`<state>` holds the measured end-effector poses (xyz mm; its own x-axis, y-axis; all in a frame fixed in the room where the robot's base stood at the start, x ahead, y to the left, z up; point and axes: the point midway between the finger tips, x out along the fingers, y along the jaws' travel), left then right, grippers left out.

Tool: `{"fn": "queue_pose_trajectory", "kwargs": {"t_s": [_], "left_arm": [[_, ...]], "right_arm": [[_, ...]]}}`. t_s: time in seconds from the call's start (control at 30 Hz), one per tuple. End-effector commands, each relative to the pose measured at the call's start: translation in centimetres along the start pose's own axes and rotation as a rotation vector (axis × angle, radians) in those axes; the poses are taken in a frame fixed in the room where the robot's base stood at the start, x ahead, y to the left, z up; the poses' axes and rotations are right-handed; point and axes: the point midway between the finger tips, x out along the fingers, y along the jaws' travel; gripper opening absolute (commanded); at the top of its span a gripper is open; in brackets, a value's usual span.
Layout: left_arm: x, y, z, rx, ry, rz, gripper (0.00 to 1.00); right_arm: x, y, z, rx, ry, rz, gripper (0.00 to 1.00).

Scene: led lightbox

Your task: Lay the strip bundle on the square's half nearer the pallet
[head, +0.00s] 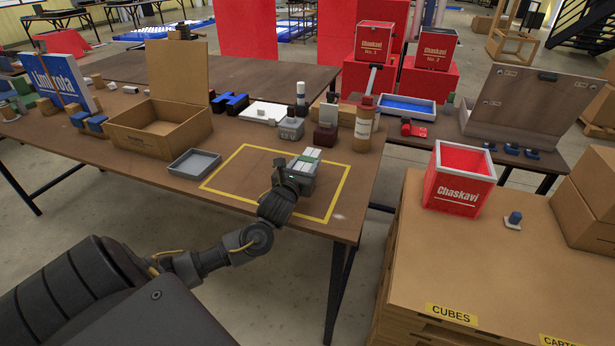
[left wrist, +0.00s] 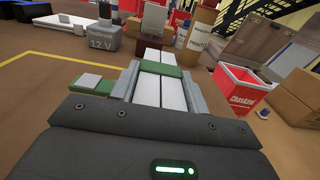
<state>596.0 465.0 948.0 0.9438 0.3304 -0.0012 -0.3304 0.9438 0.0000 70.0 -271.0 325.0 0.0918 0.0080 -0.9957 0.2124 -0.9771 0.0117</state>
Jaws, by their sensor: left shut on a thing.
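The strip bundle (head: 307,158) is a set of white strips with a green band. My left gripper (head: 298,174) is shut on it, over the right part of the yellow-outlined square (head: 342,187) on the brown table. In the left wrist view the bundle (left wrist: 160,88) lies lengthwise between the two grey fingers (left wrist: 160,92). I cannot tell whether its underside touches the table. The pallet (head: 480,260) stands right of the table, with a "CUBES" label on its load. My right gripper is not in view.
A grey tray (head: 194,163) sits just left of the square, beside an open cardboard box (head: 160,127). A grey "12 V" block (head: 291,128) and a brown bottle (head: 363,125) stand behind the square. The square's front left is clear.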

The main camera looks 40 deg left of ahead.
Motion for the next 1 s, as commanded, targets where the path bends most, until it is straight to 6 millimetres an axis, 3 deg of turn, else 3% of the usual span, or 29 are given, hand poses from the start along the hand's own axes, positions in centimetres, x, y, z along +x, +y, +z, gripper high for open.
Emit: {"fn": "queue_pose_trajectory", "kwargs": {"t_s": [0.17,0.4,0.77,0.8,0.93,1.0], "left_arm": [[0.3,-1.0,-1.1,-0.004,0.000,-0.001,0.08],[0.3,-0.8,-3.7,-0.001,-0.002,0.000,0.08],[0.3,-0.8,-4.1,-0.001,-0.003,-0.001,0.08],[0.2,-0.8,-4.2,-0.001,0.000,-0.001,0.49],[0.2,-0.8,-4.2,-0.001,0.001,-0.001,0.66],[0.2,-0.8,-4.2,-0.001,0.001,-0.001,0.67]], "right_arm": [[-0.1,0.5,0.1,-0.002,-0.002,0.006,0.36],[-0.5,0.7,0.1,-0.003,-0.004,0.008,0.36],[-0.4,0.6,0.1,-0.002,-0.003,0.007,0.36],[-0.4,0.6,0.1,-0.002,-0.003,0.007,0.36],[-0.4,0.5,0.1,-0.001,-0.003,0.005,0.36],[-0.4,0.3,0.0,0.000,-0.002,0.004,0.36]]}}
